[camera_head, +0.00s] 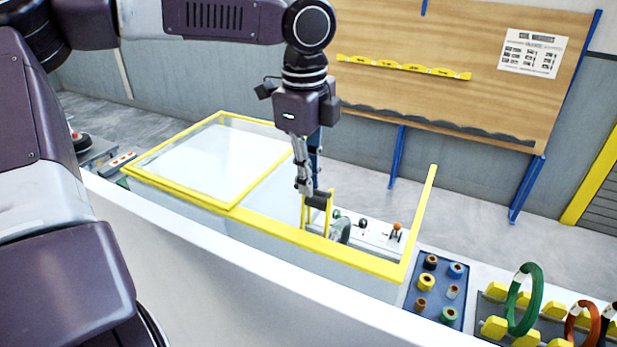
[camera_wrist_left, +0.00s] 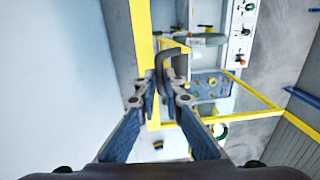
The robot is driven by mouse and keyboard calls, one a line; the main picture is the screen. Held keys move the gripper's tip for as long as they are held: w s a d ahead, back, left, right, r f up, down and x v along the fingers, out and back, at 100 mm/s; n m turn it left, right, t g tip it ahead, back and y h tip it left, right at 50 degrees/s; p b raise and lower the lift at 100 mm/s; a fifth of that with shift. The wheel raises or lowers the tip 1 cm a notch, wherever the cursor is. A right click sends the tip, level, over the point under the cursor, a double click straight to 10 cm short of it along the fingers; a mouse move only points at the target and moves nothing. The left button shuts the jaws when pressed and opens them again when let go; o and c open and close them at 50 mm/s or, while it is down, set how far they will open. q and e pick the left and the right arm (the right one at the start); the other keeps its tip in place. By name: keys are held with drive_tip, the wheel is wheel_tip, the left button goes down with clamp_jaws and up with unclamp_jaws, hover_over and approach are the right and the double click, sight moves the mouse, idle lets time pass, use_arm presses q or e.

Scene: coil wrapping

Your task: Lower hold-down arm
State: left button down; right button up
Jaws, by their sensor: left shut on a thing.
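My left gripper (camera_head: 308,188) reaches down over the open part of the yellow-framed machine enclosure (camera_head: 270,229). It is shut on a dark handle (camera_head: 318,199) beside short yellow uprights. In the left wrist view the dark handle (camera_wrist_left: 174,62) is a bent loop near the yellow rim (camera_wrist_left: 145,40), with the fingertips (camera_wrist_left: 166,88) at its near end. I cannot tell for certain whether this handle belongs to the hold-down arm. My right gripper is not in view.
A clear yellow-framed panel (camera_head: 205,160) covers the enclosure's left side. A white control strip (camera_head: 385,236) with knobs lies inside at the back right. A blue tray (camera_head: 438,262) of spools and a rack holding a green coil (camera_head: 524,300) stand at the right.

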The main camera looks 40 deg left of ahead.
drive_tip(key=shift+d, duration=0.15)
use_arm(q)
drive_tip(key=shift+w+a, duration=0.1)
drive_tip(key=shift+w, duration=0.15)
drive_tip(key=w+a+f, duration=0.1)
drive_tip(key=w+a, duration=0.1)
drive_tip(key=w, duration=0.7)
drive_tip(key=shift+f, duration=0.3)
drive_tip(key=c, duration=2.1)
unclamp_jaws()
drive_tip(key=shift+s+a, duration=0.1)
drive_tip(key=shift+s, duration=0.1)
drive_tip(key=shift+o, duration=0.3)
drive_tip(key=shift+s+r, duration=0.1)
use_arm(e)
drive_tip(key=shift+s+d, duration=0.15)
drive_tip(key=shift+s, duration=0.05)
use_arm(q)
drive_tip(key=shift+r, duration=0.1)
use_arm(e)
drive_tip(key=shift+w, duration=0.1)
use_arm(q)
wheel_tip(320, 180, up, 12)
drive_tip(key=shift+s, duration=0.35)
